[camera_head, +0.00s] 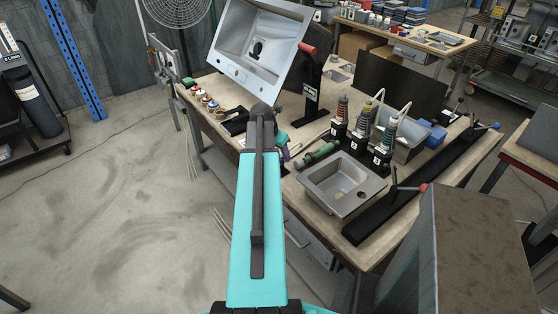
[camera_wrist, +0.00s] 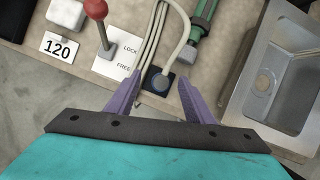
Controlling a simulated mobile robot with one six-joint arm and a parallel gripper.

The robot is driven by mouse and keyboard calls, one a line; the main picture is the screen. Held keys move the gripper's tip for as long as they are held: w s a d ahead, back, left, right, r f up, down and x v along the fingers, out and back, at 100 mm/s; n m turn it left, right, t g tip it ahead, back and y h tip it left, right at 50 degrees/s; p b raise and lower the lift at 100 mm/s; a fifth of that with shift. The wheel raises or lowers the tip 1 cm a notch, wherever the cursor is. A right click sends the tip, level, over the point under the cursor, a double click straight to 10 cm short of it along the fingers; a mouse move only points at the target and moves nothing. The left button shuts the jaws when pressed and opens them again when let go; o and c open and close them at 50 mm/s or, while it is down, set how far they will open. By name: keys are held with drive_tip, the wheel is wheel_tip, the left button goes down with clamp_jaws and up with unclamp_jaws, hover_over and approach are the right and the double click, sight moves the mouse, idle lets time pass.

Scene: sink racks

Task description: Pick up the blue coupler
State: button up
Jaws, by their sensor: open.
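My gripper (camera_wrist: 172,86) shows in the wrist view with two purple fingers spread apart and nothing held between them. A dark blue square piece with a round grey fitting (camera_wrist: 158,81) lies on the bench just beyond and between the fingertips, and a pale hose runs up from it. It looks like the blue coupler, but I cannot be sure. In the head view my arm hides most of the gripper and this spot. A blue block-like object (camera_head: 432,134) stands farther off on the right of the bench.
The metal sink (camera_wrist: 285,75) lies right of my gripper. A green cylinder (camera_wrist: 197,35) lies beyond it. A red-knobbed lever (camera_wrist: 97,10) with a LOCK/FREE plate stands to the left. In the head view, three bottle-like units (camera_head: 361,125) stand behind the sink.

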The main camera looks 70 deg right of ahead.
drive_tip(key=shift+x, duration=1.15)
drive_tip(key=shift+c, duration=0.3)
drive_tip(key=c, duration=1)
